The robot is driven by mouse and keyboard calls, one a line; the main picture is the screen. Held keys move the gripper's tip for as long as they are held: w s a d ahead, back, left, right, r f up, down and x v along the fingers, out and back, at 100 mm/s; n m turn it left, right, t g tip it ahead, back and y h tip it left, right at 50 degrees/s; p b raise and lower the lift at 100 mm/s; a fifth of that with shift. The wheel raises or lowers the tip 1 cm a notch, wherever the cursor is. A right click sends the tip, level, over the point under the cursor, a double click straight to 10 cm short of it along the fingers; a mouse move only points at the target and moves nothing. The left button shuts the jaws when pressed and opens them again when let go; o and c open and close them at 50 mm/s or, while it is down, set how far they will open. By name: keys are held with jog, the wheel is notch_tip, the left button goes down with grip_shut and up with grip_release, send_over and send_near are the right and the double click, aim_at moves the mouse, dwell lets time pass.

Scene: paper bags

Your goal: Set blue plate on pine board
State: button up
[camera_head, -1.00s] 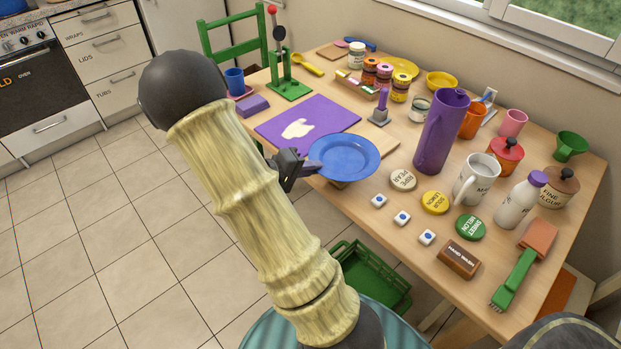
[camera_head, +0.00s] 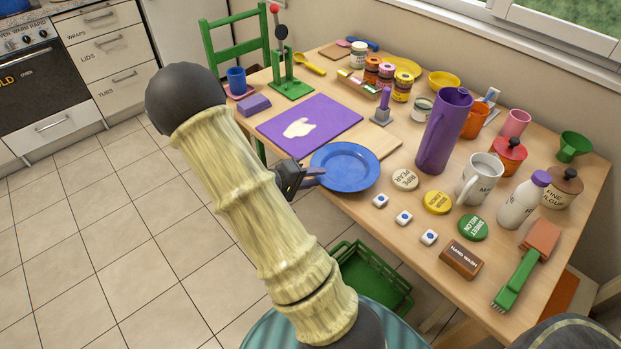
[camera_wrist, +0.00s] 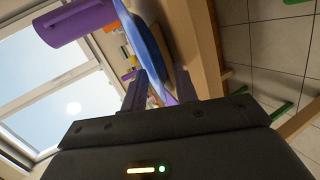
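The blue plate (camera_head: 345,166) lies level at the table's near left edge, over the pine board (camera_head: 384,143). It appears to rest on the board, though the contact is hidden. The board's far right part shows beyond the plate; the rest is covered. My gripper (camera_head: 314,177) is at the plate's left rim. In the wrist view the plate (camera_wrist: 148,45) is seen edge-on, its rim between my two spread fingers (camera_wrist: 160,92), with a gap showing.
A purple mat (camera_head: 335,113) with a pale hand shape lies behind the plate. A purple jug (camera_head: 443,133) stands to the right. Round lids, including a cream one (camera_head: 404,179), and several white cubes lie nearby. A green crate (camera_head: 372,280) is below the table edge.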

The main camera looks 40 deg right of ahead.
jog(key=shift+r, duration=0.1)
jog(key=v, duration=1.2)
jog(key=shift+p, duration=0.45)
jog(key=shift+w, duration=0.1)
